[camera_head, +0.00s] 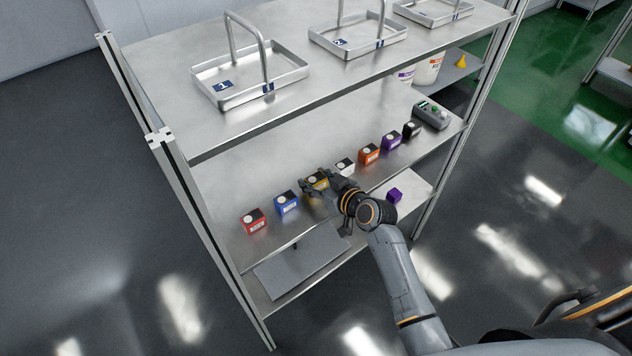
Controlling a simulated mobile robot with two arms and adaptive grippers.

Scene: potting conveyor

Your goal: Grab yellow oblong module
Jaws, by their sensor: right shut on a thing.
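The yellow module (317,179) stands on the middle shelf, in a row of coloured modules. My right gripper (314,186) is shut on it, with the fingers at its sides. The gripper and wrist partly hide its lower part. I cannot tell whether it is lifted off the shelf. My left gripper does not show.
The row also has red (254,221), blue (287,203), white (344,167), orange (369,154), purple (391,141) and black (411,129) modules. A grey device (431,115) stands at the right end. Metal trays (250,88) are above. A purple cube (394,195) lies lower.

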